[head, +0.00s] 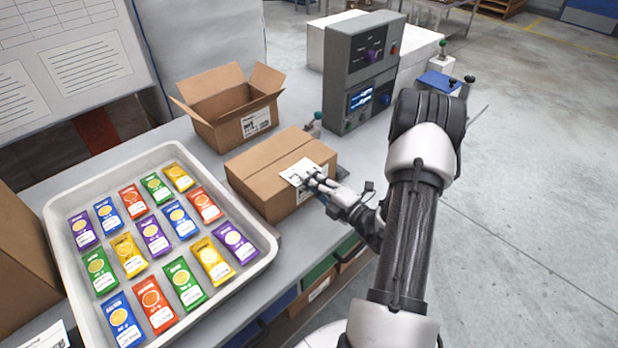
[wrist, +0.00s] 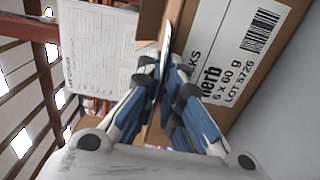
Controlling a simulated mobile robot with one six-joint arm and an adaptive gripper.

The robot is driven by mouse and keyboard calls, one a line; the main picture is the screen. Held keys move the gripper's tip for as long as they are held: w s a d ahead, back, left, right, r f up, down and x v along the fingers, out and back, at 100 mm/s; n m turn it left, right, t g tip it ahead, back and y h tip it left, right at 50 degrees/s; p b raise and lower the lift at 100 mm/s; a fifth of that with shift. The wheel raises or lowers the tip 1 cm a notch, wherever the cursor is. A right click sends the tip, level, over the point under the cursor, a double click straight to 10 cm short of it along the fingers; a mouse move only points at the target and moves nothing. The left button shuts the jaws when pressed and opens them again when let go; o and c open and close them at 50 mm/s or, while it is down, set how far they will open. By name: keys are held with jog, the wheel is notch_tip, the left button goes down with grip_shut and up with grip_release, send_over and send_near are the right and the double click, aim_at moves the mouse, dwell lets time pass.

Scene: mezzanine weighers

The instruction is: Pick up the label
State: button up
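The label (head: 299,173) is a white sheet with dark print, seen over the top of the closed cardboard box (head: 258,164). My gripper (head: 316,182) reaches in from the right, with its fingertips at the label. In the wrist view, the fingers of my gripper (wrist: 166,88) are closed together on the label (wrist: 174,36), a thin sheet seen almost edge-on. I cannot tell whether the label touches the box. Another printed label (wrist: 232,62), reading "herb 6 x 60 g LOT 5726", is on a cardboard surface beside the fingers.
A white tray (head: 62,266) with several colourful packets stands at left. An open cardboard box (head: 228,112) stands behind the closed one. A grey control unit (head: 362,62) with a screen stands at the back right. Floor is clear at right.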

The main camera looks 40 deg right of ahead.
grip_shut()
jog(key=shift+r, duration=0.1)
dwell(0.3)
notch_tip(320, 180, up, 2)
jog(key=shift+r+p, duration=0.15)
jog(key=shift+p, duration=1)
jog(key=s+r+p, duration=0.2)
jog(key=s+p, duration=0.1)
jog(key=s, duration=0.4)
jog(key=s+d+r+p, duration=0.1)
jog(key=s+r+p, duration=0.1)
jog(key=s, duration=0.5)
jog(key=shift+r+p, duration=0.4)
jog(key=shift+r, duration=0.1)
jog(key=shift+w, duration=0.15)
